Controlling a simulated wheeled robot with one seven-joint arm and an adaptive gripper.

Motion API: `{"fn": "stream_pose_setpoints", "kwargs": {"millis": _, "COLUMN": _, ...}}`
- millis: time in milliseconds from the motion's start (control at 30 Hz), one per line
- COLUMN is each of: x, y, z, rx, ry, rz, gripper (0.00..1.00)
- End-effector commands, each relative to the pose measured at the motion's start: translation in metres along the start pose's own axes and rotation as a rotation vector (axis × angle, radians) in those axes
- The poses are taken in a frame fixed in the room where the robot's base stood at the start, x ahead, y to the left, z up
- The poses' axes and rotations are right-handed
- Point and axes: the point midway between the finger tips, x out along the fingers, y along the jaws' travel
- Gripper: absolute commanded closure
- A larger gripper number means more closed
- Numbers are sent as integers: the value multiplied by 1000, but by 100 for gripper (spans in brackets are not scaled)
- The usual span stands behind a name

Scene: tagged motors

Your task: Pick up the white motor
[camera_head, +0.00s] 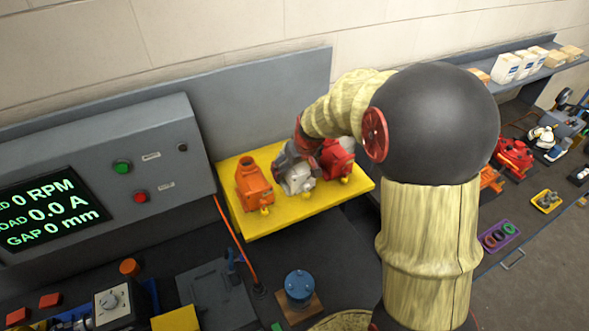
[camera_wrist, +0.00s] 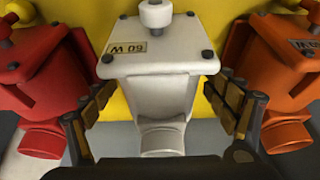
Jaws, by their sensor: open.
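The white motor (camera_head: 299,179) stands between two other motors on a yellow tray (camera_head: 251,222) in the head view. In the wrist view the white motor (camera_wrist: 160,75) fills the middle, with a small plate reading "W 09" upside down on its top flange. My gripper (camera_wrist: 160,115) is open, with one padded finger on each side of the white motor's body. I cannot tell whether the pads touch it. In the head view my gripper (camera_head: 297,160) is over the white motor and partly hides it.
An orange motor (camera_head: 252,183) stands to the left and a red motor (camera_head: 337,158) to the right, both close to the fingers. A grey control panel (camera_head: 110,150) stands left of the tray. A blue cylinder (camera_head: 299,285) sits in front.

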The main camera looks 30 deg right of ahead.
Motion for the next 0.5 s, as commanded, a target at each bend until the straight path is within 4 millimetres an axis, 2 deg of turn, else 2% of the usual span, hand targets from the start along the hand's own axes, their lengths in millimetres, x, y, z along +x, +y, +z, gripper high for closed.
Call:
{"fn": "stream_pose_setpoints", "kwargs": {"millis": 167, "x": 0, "y": 0, "z": 0, "rx": 0, "ry": 1, "rz": 0, "gripper": 14}}
{"fn": "stream_pose_setpoints", "kwargs": {"millis": 500, "x": 0, "y": 0, "z": 0, "rx": 0, "ry": 1, "rz": 0, "gripper": 33}}
